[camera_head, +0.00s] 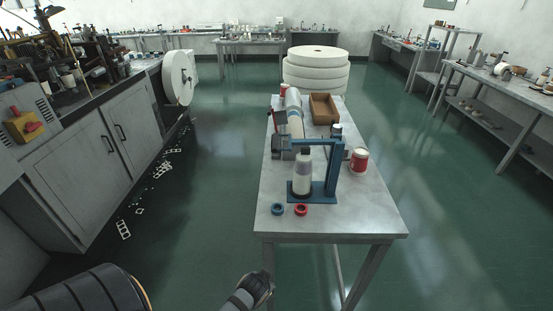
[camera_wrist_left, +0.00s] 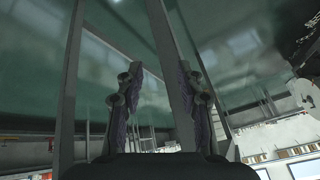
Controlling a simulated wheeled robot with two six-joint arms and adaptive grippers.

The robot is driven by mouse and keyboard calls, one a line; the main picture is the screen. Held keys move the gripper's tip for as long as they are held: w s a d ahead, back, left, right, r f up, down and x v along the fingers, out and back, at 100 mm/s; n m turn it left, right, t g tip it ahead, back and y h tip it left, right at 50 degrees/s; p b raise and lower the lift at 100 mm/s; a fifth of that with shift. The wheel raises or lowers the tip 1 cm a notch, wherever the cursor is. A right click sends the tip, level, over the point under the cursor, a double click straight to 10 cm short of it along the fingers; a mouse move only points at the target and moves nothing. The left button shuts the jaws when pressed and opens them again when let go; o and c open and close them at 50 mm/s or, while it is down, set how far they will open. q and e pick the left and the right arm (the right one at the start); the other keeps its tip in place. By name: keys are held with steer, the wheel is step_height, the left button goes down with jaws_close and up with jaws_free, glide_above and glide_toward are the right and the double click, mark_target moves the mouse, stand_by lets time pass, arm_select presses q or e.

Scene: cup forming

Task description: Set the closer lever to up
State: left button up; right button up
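A blue frame device (camera_head: 337,170), which looks like the closer, stands on the near half of the metal table (camera_head: 335,222). A white bottle with a pale purple band (camera_head: 303,175) stands upright inside its frame. My left gripper (camera_head: 262,284) is low in front of the table's near edge, well away from the device. The left wrist view shows its two fingers (camera_wrist_left: 160,100) apart and empty. My right gripper is not in view.
A blue ring (camera_head: 277,209) and a red ring (camera_head: 301,210) lie near the table's front edge. A red-and-white jar (camera_head: 359,161) stands right of the device. A brown tray (camera_head: 323,109) is farther back. A cabinet (camera_head: 85,165) stands left; the floor between is largely open.

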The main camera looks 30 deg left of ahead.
arm_select(q)
step_height(320, 180, up, 22)
steer(key=w+a+n+t+y+p, duration=0.1)
steer(key=w+n+t+p, duration=0.1)
steer(key=n+t+y, duration=0.2)
steer(key=t+y, duration=0.4)
steer(key=t, duration=0.2)
glide_toward(275, 139)
steer(key=shift+s+d+f, duration=0.2)
steer(key=shift+d+f, duration=0.1)
steer(key=shift+f, duration=0.15)
steer(key=shift+w+a+r, duration=0.15)
steer(key=shift+w+a, duration=0.05)
steer(key=shift+w, duration=0.2)
steer(key=p+x, duration=0.3)
steer(key=x, duration=0.5)
steer(key=shift+a, duration=0.2)
steer(key=shift+w+a+p, duration=0.3)
steer(key=shift+w+p, duration=0.05)
steer(key=shift+w, duration=0.3)
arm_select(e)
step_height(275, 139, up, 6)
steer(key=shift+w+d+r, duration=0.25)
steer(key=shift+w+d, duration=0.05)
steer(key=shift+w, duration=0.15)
